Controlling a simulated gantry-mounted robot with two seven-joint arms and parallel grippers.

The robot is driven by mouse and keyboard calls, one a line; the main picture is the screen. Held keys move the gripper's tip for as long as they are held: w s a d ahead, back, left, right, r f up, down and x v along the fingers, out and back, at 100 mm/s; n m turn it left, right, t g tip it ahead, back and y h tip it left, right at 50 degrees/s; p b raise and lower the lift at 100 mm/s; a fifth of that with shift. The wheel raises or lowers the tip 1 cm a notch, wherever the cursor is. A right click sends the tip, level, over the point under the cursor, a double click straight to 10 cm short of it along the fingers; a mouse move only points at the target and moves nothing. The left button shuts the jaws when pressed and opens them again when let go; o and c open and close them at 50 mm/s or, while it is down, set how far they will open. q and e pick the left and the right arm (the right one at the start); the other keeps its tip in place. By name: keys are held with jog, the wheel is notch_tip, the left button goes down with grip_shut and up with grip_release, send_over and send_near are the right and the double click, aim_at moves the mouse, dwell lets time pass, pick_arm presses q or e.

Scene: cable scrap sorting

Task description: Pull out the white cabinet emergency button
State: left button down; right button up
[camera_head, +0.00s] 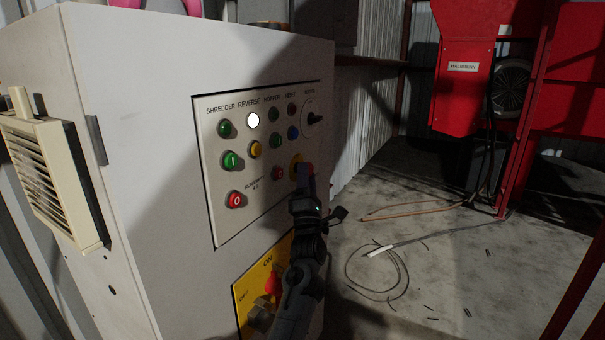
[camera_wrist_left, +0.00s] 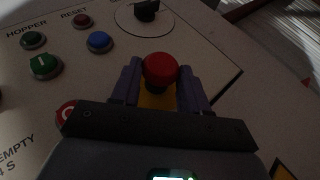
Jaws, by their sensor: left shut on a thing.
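The white cabinet (camera_head: 130,130) stands at the left with a light control panel (camera_head: 222,180) on its face. The emergency button is a red mushroom head (camera_wrist_left: 160,70) on a yellow base at the panel's lower right part. In the head view it is mostly hidden by my left gripper (camera_head: 302,172). In the left wrist view my left gripper (camera_wrist_left: 158,85) has one purple finger on each side of the red head and is shut on it. My right gripper is not in view.
Green, yellow, blue and red buttons and a black rotary knob (camera_head: 314,118) surround it. Below is a yellow plate with a red switch (camera_head: 273,283). Loose cable (camera_head: 378,270) lies on the floor near a red machine (camera_head: 468,90).

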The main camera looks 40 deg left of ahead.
pick_arm(q)
jog(key=c, duration=0.8)
grip_release()
jog(key=shift+w+d, duration=0.1)
jog(key=shift+d, duration=0.1)
jog(key=shift+c, duration=0.2)
jog(key=shift+o, duration=1.3)
jog(key=shift+d, duration=0.1)
jog(key=p+v, duration=0.3)
jog(key=v, duration=0.8)
jog(key=shift+f, duration=0.1)
